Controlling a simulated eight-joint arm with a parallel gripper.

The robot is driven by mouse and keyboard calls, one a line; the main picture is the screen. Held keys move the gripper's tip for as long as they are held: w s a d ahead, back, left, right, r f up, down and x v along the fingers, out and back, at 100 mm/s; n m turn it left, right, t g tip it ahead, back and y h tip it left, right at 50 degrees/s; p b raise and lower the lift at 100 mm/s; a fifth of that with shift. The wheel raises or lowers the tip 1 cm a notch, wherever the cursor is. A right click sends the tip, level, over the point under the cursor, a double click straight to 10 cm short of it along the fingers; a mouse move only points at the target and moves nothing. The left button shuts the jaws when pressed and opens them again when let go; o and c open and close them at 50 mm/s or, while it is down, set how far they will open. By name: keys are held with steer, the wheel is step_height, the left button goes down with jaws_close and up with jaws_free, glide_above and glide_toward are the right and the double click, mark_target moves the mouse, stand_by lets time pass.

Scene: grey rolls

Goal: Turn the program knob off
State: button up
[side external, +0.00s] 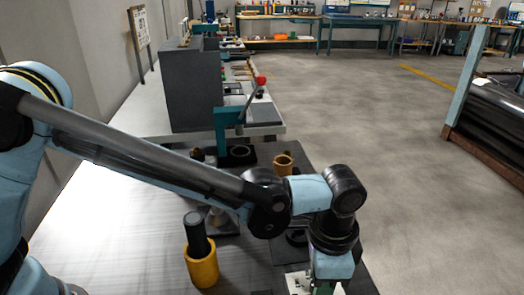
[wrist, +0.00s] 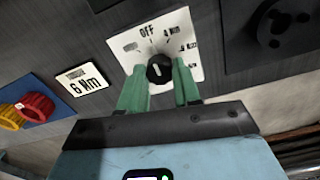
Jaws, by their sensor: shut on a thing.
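The program knob (wrist: 160,70) is black with a white pointer mark and sits on a white dial plate (wrist: 183,22) in the wrist view. The plate has an OFF label above the knob and Nm labels to its right. The exact heading of the pointer is hard to tell. My gripper (wrist: 159,76) has its two green fingers on either side of the knob, shut on it.
A white 6 Nm sign (wrist: 82,80) and red and yellow knobs (wrist: 28,108) are left of the dial. A dark round fitting (wrist: 282,24) is at the right. On the bench stand a yellow cup with a black cylinder (side external: 201,262) and a teal press (side external: 228,125).

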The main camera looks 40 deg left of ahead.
stand_by(0.4)
steer(key=o, duration=1.1)
steer(key=shift+c, duration=0.2)
step_height(320, 180, up, 12)
steer(key=shift+a+r, duration=0.1)
steer(key=a+n+t+h, duration=0.1)
steer(key=a+n+t, duration=0.5)
steer(key=a, duration=1.8)
steer(key=s+a+f+n+t+y, duration=0.1)
steer(key=s+a+f+n, duration=0.2)
steer(key=a, duration=0.4)
steer(key=shift+s+a+f+n, duration=0.15)
steer(key=shift+s+a+n, duration=0.2)
steer(key=shift+s+n, duration=0.5)
